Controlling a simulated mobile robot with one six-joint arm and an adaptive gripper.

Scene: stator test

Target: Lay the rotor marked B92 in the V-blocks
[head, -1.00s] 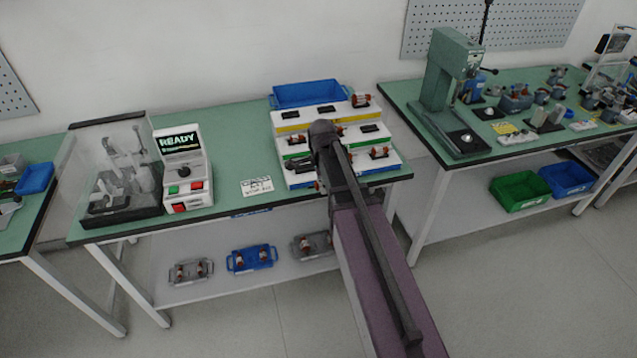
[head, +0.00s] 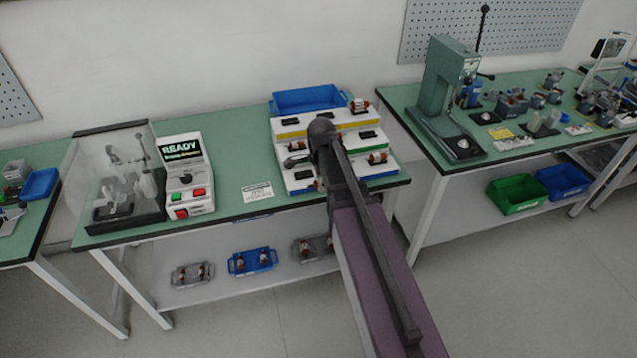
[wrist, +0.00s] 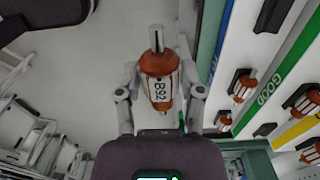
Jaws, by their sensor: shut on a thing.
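The rotor marked B92 (wrist: 163,82) is in the wrist view, with reddish-brown windings, a metal shaft and a white label reading B92. My gripper (wrist: 162,93) is shut on it, one finger on each side. In the head view my arm's end (head: 322,134) is over the stepped rack, and the held rotor is hidden there. A clear-sided enclosure (head: 108,160) stands at the left of the bench with grey fixture parts on a dark base (head: 125,212). I cannot make out V-blocks in it for certain.
A stepped rack (wrist: 275,70) with coloured strips, one reading GOOD, holds several rotors in black holders, close right of my gripper. A tester reading READY (head: 184,150) stands beside the enclosure. A blue bin (head: 308,99) is behind the rack. Bench between tester and rack is mostly clear, with a card (head: 257,191).

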